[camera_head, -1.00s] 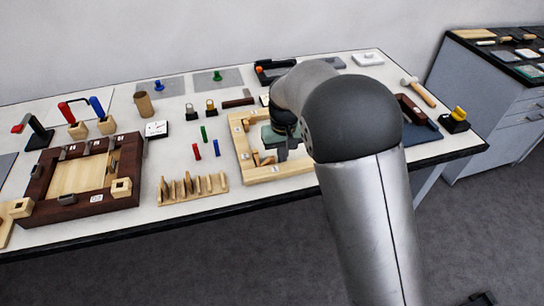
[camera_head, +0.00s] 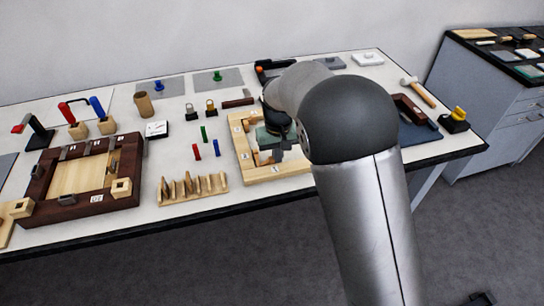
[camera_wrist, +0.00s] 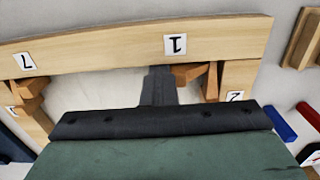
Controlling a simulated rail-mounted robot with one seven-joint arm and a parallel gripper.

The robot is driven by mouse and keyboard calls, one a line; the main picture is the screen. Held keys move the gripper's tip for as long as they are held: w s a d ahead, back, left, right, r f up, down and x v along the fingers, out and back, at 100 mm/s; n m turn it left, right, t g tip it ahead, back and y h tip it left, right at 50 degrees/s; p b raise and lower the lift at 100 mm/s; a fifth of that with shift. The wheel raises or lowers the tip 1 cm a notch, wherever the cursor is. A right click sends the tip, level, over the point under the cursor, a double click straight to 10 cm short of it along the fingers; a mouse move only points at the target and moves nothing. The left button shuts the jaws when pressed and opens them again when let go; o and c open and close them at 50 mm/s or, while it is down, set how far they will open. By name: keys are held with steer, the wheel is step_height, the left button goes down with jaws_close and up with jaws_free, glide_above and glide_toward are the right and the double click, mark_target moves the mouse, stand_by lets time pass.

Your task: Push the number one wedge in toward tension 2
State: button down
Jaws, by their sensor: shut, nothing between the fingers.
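The pale wooden frame (camera_head: 244,148) lies on the table and carries numbered labels. In the wrist view its bar (camera_wrist: 110,54) has the label 1 (camera_wrist: 175,44), seen upside down, with the label 2 (camera_wrist: 235,97) at the right. An orange-brown wedge (camera_wrist: 187,74) sits in the corner by label 1, beside a second wedge (camera_wrist: 212,82). My gripper (camera_wrist: 159,80) is shut and empty, its tip just left of the first wedge; I cannot tell whether they touch. In the head view my arm partly hides the frame.
More wedges (camera_wrist: 30,90) sit in the frame's other corner. A slotted wooden rack (camera_head: 192,190), small red (camera_head: 196,151) and blue (camera_head: 217,148) pieces and a dark-rimmed tray (camera_head: 125,168) stand to the left. The frame's middle is mostly open.

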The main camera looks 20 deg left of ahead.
steer(key=shift+s+a, duration=0.4)
steer(key=shift+a, duration=0.15)
steer(key=shift+r, duration=0.1)
steer(key=shift+w+d+r+p, duration=0.1)
steer(key=shift+d+r+p, duration=0.05)
steer(key=shift+r+p, duration=0.55)
steer(key=shift+w+d+r+p, duration=0.15)
steer(key=shift+r+p, duration=0.3)
steer(key=shift+r, duration=0.5)
steer(key=shift+w+d+r+p, duration=0.1)
steer(key=shift+d+r+p, duration=0.05)
steer(key=shift+r+p, duration=0.55)
